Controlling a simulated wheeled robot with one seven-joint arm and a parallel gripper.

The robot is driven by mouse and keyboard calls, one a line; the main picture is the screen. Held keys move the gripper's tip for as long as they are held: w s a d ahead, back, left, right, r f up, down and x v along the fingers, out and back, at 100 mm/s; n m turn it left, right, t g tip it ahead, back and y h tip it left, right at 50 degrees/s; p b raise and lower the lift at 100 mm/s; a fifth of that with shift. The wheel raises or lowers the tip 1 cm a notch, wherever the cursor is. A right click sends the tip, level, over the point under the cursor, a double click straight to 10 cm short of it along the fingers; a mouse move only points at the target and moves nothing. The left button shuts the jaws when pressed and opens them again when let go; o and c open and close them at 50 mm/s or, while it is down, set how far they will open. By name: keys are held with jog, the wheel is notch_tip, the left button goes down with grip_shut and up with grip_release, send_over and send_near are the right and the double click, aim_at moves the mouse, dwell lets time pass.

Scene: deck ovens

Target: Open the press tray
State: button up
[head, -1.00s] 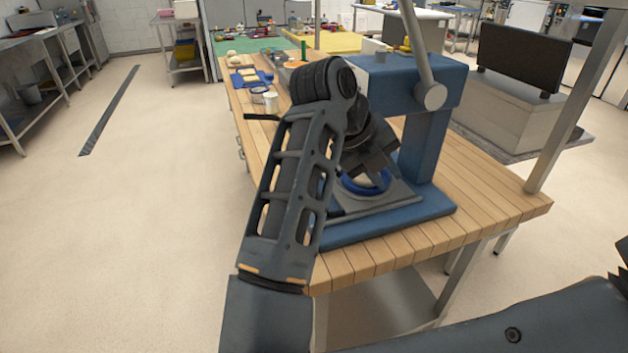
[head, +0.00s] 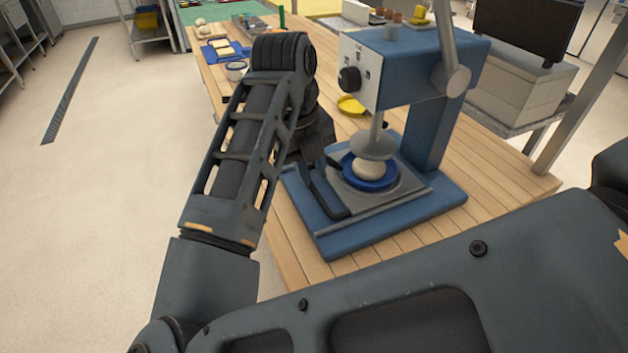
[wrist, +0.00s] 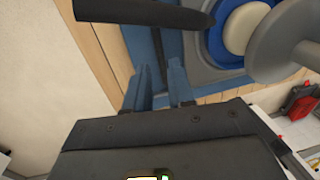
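The blue press (head: 435,130) stands on the wooden table. On its base lies the grey press tray (head: 405,190), with a dark handle (head: 328,198) along its left side. A blue dish (head: 348,162) with a pale dough ball (head: 368,170) sits on the tray, under the round press plate (head: 372,144). My gripper (wrist: 163,80) is at the left of the press, by the handle. In the wrist view its two fingers stand apart with nothing seen between them, and the dark handle (wrist: 145,12) lies just beyond their tips. In the head view my arm partly hides the gripper.
A lever (head: 450,45) rises at the press's right side. A yellow item (head: 350,105) lies behind the press. Floor at the left is clear.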

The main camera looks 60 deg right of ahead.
aim_at(318, 193)
jog(key=shift+s+d+f, duration=0.15)
jog(key=shift+d+f, duration=0.05)
jog(key=shift+f, duration=1.05)
jog(key=shift+s+d+f, duration=0.1)
jog(key=shift+d+f, duration=0.1)
jog(key=shift+f, duration=1.05)
grip_shut()
